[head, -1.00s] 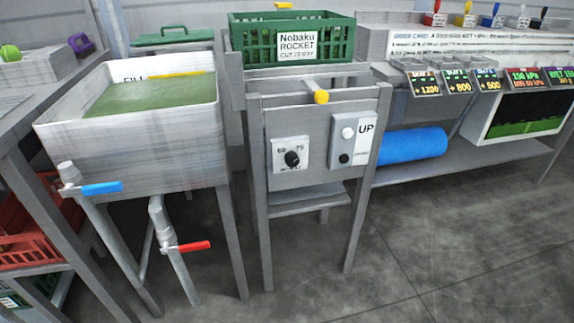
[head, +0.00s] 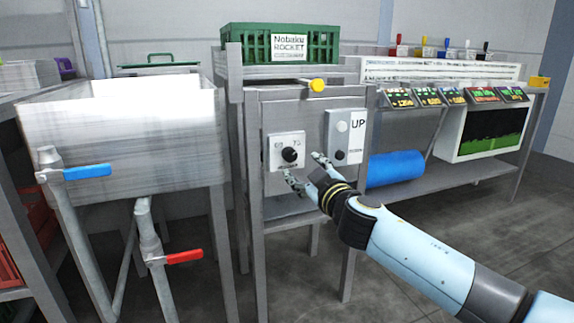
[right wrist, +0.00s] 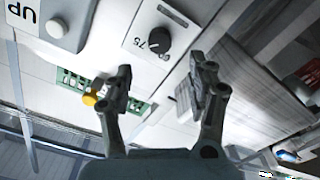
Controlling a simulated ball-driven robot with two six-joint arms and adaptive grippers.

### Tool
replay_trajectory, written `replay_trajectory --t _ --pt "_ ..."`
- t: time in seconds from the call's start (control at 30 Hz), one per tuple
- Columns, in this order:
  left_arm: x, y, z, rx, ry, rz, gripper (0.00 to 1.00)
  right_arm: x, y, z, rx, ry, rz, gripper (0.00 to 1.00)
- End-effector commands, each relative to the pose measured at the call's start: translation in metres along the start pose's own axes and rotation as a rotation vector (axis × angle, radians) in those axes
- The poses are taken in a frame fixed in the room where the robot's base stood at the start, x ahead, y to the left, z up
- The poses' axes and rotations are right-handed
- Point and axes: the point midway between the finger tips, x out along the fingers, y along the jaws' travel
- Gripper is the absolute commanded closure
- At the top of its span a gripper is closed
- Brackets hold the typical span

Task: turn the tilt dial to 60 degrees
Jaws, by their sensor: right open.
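The tilt dial (head: 289,155) is a black round knob on a white plate (head: 274,142) on the front of the grey stand. Printed numbers, one of them 75, show beside the knob; its exact setting is too small to read. My right gripper (head: 304,166) is open and empty, just in front of the panel, its fingers below and to the right of the knob. In the right wrist view the knob (right wrist: 160,38) lies beyond the gap between the open fingers (right wrist: 160,80), apart from them. My left gripper is not in view.
A UP button panel (head: 344,136) sits right of the dial. A yellow knob (head: 317,85) sticks out above. The green crate (head: 250,45) rests on top. The wash tank (head: 120,135) with blue (head: 88,172) and red (head: 184,257) valve handles stands left.

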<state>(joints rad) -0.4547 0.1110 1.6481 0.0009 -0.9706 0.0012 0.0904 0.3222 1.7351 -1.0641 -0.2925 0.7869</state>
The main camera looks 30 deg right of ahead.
Motion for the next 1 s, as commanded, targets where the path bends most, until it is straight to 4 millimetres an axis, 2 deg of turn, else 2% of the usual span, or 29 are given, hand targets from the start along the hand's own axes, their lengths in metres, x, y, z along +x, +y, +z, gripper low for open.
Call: replay_trajectory --t 0.2,0.43,0.6,0.83,1.0 --pt "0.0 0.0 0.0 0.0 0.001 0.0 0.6 0.046 0.001 0.0 0.001 -0.001 0.002 0.43" --pt "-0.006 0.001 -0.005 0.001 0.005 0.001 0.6 0.078 -0.001 0.001 0.001 -0.002 0.0 0.43" --pt "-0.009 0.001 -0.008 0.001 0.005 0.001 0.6 0.086 -0.001 0.001 0.0 -0.002 -0.001 0.43" --pt "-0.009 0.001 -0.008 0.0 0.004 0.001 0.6 0.086 -0.001 0.001 0.0 -0.002 -0.001 0.44" --pt "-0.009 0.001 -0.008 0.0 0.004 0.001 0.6 0.086 0.0 0.001 0.0 -0.002 -0.001 0.66"
